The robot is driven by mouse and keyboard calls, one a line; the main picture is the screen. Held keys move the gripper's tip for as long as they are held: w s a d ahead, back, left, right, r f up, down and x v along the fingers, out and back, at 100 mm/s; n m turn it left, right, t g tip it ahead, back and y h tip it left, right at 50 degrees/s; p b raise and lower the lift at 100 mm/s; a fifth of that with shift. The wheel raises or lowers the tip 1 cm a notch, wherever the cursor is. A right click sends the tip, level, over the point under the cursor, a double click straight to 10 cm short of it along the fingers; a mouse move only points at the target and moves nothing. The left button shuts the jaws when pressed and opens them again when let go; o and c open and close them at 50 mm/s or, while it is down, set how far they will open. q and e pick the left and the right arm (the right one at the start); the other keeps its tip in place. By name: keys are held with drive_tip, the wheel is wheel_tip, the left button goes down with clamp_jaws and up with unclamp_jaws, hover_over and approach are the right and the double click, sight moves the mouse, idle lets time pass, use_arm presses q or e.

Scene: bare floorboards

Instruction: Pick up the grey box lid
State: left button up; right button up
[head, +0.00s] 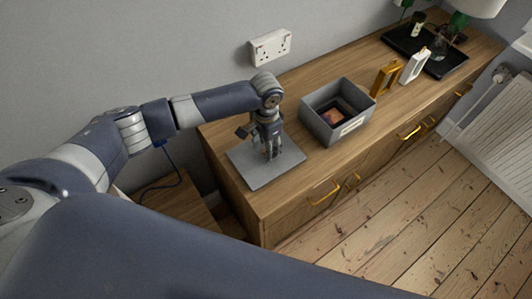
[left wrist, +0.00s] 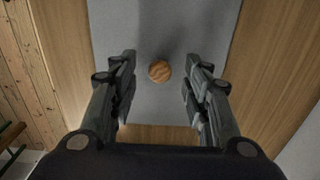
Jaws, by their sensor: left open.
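The grey box lid (head: 262,172) lies flat on the left end of the wooden sideboard in the head view. In the left wrist view the lid (left wrist: 205,22) lies below my gripper, with a round wooden knob (left wrist: 160,71) on it. My left gripper (head: 271,155) points down over the lid. In the left wrist view my left gripper (left wrist: 160,88) is open, with one finger on each side of the knob and clear gaps to it. The open grey box (head: 346,131) stands to the right of the lid, with something like a picture inside. My right gripper is not in view.
The wooden sideboard (head: 301,103) runs along the wall. A gold frame (head: 384,79), a white frame (head: 414,66) and a black tray (head: 451,66) stand farther right. A wall socket (head: 270,47) is behind. A radiator (head: 497,100) is at right.

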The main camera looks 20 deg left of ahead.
use_arm(q)
drive_tip(key=shift+f, duration=0.5)
clamp_jaws()
drive_tip(key=shift+r, duration=0.15)
